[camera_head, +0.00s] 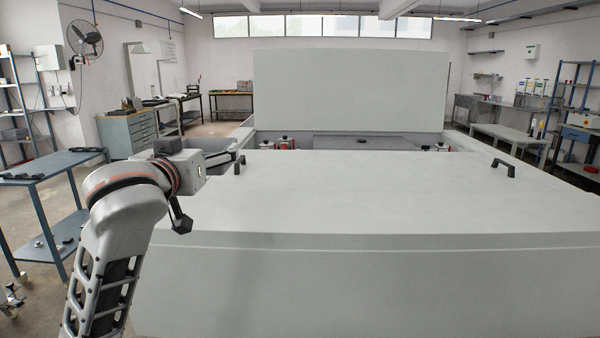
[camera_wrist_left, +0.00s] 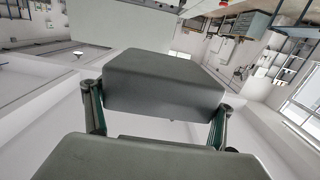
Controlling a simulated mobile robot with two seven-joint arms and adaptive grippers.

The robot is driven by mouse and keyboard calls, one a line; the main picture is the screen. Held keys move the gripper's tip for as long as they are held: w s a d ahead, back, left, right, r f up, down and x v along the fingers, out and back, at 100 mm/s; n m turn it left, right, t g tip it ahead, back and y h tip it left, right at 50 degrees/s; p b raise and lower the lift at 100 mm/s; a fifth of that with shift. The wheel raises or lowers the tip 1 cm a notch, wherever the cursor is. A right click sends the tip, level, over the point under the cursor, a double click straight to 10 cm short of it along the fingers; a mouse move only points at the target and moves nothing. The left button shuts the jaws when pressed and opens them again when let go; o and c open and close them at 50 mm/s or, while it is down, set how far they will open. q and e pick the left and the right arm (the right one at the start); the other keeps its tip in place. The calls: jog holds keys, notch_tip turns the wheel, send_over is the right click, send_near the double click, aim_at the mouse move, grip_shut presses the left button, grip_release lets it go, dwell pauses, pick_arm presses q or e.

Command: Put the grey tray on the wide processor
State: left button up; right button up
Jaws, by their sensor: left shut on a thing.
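A broad pale grey slab (camera_head: 370,195) with two black handles fills the front of the head view. I cannot tell for certain whether it is the grey tray or a cover. Behind it stands the wide processor (camera_head: 350,90), with a tall pale panel raised upright. A darker grey flat surface (camera_head: 365,143) shows partly between the two. My left gripper (camera_head: 226,156) is at the slab's left side, close to the left handle (camera_head: 240,163). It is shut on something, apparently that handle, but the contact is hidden. In the left wrist view, dark grey gripper parts (camera_wrist_left: 165,80) fill the middle. My right gripper is out of view.
A blue-grey table (camera_head: 50,168) stands at the left. A drawer cabinet (camera_head: 128,132) and benches stand along the back left. A low bench (camera_head: 505,138) and shelves stand at the right. Open floor shows beside the blue-grey table.

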pick_arm(q)
jog(key=s+a+f, duration=0.1)
jog(key=s+f, duration=0.5)
jog(key=f, duration=0.5)
jog(key=s+a+f, duration=0.2)
jog(key=s+f, duration=0.5)
jog(key=f, duration=0.4)
jog(key=s+a+f, duration=0.1)
jog(key=s+f, duration=0.5)
jog(key=f, duration=0.5)
jog(key=shift+s+a+y, duration=0.15)
jog(key=shift+a+y, duration=0.15)
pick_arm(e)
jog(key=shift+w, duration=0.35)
